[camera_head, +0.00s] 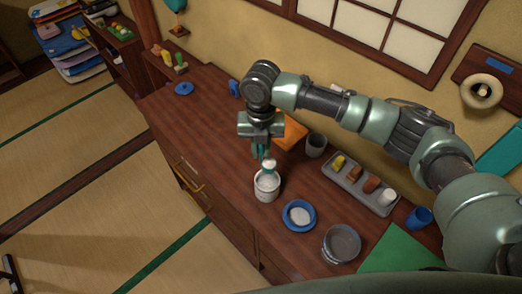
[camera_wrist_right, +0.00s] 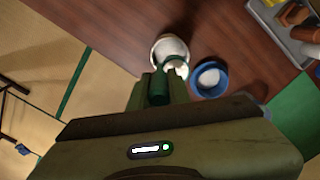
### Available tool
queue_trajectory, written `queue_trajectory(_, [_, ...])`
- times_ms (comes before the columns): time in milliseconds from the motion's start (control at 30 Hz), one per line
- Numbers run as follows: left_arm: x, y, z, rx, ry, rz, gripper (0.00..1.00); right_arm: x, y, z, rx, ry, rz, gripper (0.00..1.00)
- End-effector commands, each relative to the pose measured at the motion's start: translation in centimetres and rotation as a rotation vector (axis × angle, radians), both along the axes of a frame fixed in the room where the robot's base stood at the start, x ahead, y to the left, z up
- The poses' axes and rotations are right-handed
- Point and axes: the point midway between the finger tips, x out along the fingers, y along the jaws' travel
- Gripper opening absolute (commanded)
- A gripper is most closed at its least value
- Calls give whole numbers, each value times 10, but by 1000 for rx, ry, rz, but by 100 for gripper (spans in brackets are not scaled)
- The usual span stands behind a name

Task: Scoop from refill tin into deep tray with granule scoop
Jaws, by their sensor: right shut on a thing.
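My right gripper (camera_head: 263,152) points down and is shut on the granule scoop. The scoop's green handle (camera_wrist_right: 158,90) sits between the fingers in the right wrist view, and its pale head (camera_head: 269,165) is at the mouth of the tin. The refill tin (camera_head: 265,194) is a whitish round can with white contents, standing upright near the counter's front edge; it also shows in the wrist view (camera_wrist_right: 160,50). A round blue dish (camera_head: 299,227) with white granules is right of the tin; I cannot tell if it is the deep tray. My left gripper is not in view.
A grey round pan (camera_head: 341,244) stands right of the blue dish. A blue cup (camera_head: 419,218) is farther right. The counter left of the tin is clear.

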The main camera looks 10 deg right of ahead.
Motion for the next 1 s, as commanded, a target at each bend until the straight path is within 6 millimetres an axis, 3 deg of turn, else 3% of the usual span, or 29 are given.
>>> queue_trajectory(533, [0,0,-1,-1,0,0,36,0,0,32,0,0,-1,0])
queue_trajectory(1000, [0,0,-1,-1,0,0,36,-5,1,34,0,0,2,0])
